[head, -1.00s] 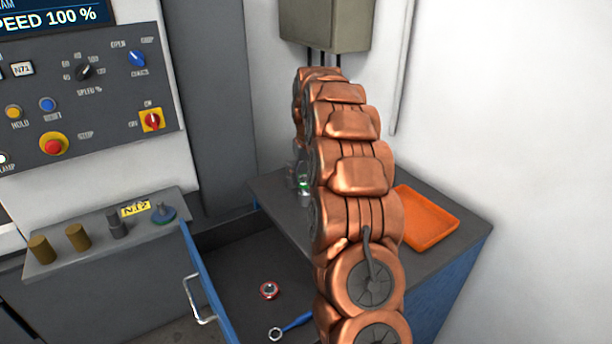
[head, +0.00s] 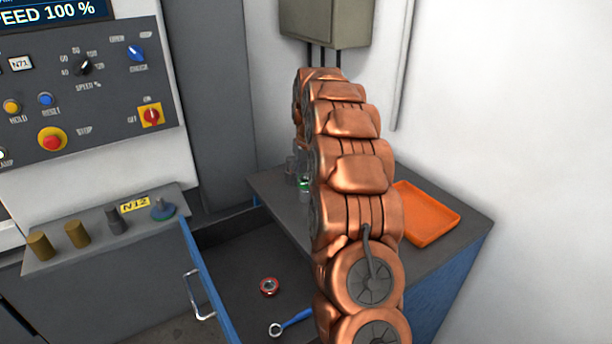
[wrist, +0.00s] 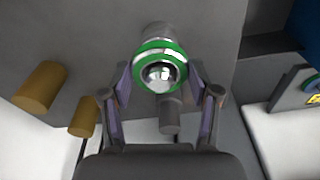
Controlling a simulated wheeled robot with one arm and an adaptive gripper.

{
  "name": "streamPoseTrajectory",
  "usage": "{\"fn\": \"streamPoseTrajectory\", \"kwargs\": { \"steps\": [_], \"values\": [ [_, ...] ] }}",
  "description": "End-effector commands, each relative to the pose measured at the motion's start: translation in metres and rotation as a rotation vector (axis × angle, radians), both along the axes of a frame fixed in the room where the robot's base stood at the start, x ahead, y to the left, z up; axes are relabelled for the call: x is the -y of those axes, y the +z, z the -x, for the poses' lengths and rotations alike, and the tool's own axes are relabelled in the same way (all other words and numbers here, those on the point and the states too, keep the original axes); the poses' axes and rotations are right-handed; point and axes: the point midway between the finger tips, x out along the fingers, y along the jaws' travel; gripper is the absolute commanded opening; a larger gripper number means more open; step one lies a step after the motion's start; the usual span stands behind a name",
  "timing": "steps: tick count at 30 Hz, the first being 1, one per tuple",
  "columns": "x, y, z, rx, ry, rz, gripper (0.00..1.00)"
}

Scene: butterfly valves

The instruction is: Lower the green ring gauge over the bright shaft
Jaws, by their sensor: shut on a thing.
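The green ring gauge (wrist: 160,46) shows in the wrist view, with a green rim and a pale inner band. My gripper (wrist: 160,78) is shut on it, one finger at each side. The domed end of the bright shaft (wrist: 159,75) shows inside the ring's opening. I cannot tell how far down around the shaft the ring sits. In the head view my arm hides the gripper. A small green-topped thing (head: 304,183) shows just left of my arm there; I cannot tell whether it is the held ring.
Two brass pegs (wrist: 40,85) and a grey peg (wrist: 170,115) stand close by in the wrist view. In the head view an orange tray (head: 428,214) lies right of my arm. The open drawer holds a red ring (head: 269,286) and a blue-handled wrench (head: 292,323).

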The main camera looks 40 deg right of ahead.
Motion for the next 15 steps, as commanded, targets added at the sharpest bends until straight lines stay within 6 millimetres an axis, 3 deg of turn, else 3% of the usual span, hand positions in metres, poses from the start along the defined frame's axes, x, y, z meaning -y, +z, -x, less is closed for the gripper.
{"fn": "streamPoseTrajectory", "kwargs": {
  "steps": [15],
  "values": [
    [-0.0001,-0.0084,0.0000,0.000,0.000,0.000,0.11]
  ]
}}
